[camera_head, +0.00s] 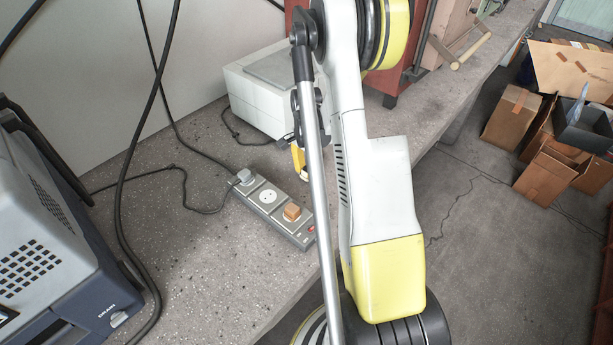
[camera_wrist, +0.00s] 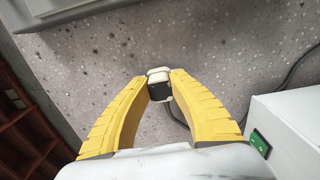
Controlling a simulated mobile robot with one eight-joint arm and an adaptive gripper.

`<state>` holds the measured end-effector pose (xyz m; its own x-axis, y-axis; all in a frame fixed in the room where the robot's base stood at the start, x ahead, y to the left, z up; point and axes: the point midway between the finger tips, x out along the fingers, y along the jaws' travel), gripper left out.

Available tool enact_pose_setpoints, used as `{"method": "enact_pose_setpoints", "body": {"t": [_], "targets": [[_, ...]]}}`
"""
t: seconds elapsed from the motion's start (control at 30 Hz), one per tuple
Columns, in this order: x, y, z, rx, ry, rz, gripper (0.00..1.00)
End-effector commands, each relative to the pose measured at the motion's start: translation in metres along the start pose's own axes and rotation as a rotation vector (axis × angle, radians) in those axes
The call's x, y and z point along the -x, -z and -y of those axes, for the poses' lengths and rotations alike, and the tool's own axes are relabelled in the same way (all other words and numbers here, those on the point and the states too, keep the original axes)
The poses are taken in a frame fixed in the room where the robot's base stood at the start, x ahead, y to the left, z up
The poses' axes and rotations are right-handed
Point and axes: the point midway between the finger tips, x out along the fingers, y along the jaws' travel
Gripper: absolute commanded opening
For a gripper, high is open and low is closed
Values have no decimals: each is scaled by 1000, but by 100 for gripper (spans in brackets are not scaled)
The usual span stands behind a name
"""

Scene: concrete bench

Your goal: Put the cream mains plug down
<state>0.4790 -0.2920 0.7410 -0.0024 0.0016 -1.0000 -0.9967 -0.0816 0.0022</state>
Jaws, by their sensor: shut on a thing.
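My gripper (camera_wrist: 159,82) is shut on the cream mains plug (camera_wrist: 158,73) in the wrist view. The plug sits between the two yellow fingertips, with a cream body and a dark face turned toward the camera. A dark cable runs beside it at the lower right. The speckled grey bench (camera_head: 200,255) lies beyond the plug; I cannot tell how high above it the plug is.
A white box (camera_head: 250,104) stands behind. A blue-grey machine (camera_head: 50,230) stands at left.

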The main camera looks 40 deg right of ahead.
Motion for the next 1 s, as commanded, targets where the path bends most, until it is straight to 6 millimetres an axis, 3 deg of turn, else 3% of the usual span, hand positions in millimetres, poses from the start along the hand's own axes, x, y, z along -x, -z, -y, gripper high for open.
{"method": "enact_pose_setpoints", "body": {"t": [0.03, 0.47, 0.5, 0.53, 0.87, 1.0], "targets": [[-8, 0, 0, 0, 0, 0, 0], [-11, 0, 0, 0, 0, 0, 0], [-11, 0, 0, 0, 0, 0, 33], [-11, 0, 0, 0, 0, 0, 42], [-9, 0, 0, 0, 0, 0, 45], [6, 0, 0, 0, 0, 0, 45]]}}
